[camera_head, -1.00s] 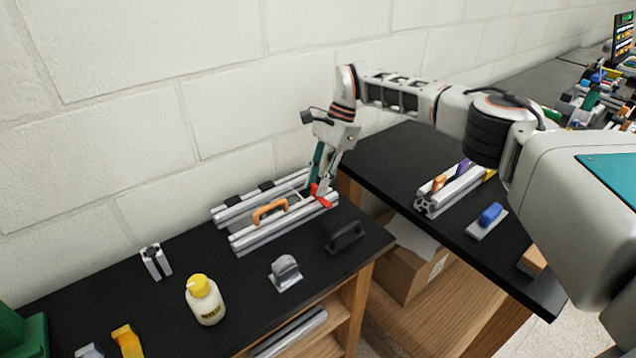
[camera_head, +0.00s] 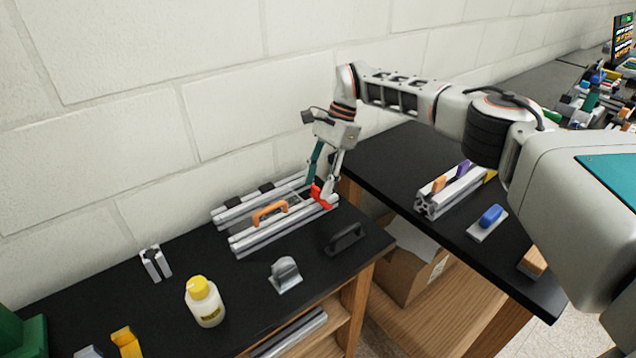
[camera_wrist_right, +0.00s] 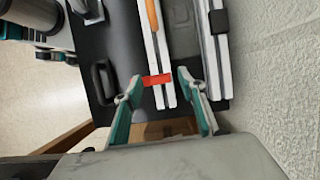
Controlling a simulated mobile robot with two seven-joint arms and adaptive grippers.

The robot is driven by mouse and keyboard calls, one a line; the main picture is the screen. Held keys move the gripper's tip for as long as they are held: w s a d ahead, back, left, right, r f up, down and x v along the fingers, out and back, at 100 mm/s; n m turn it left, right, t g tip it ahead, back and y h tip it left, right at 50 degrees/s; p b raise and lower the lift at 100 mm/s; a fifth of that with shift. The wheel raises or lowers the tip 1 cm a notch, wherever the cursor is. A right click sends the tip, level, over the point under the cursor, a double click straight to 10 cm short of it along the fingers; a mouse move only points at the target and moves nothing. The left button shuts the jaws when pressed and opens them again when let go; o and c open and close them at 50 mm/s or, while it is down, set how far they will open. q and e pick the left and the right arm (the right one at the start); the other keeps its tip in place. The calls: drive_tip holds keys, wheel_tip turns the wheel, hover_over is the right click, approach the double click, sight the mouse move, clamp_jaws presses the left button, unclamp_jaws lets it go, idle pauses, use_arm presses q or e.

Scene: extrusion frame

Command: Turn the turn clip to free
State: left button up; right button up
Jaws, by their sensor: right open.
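The turn clip is a small red piece (camera_head: 320,194) at the right end of the front rail of a silver extrusion frame (camera_head: 262,240). In the right wrist view the red clip (camera_wrist_right: 157,80) lies across the end of one rail. My right gripper (camera_head: 322,187) is open, its fingertips on either side of the clip. I cannot tell whether either touches. My left gripper is out of view.
An orange handle (camera_head: 270,213) sits on the frame. A black handle (camera_head: 344,238), a grey metal piece (camera_head: 285,275) and a yellow-capped bottle (camera_head: 205,302) stand in front on the black table. A gap separates it from a second black table (camera_head: 405,170) at the right.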

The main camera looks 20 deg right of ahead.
drive_tip(key=v, duration=1.1)
drive_tip(key=shift+r, duration=0.25)
drive_tip(key=shift+d+f, duration=0.1)
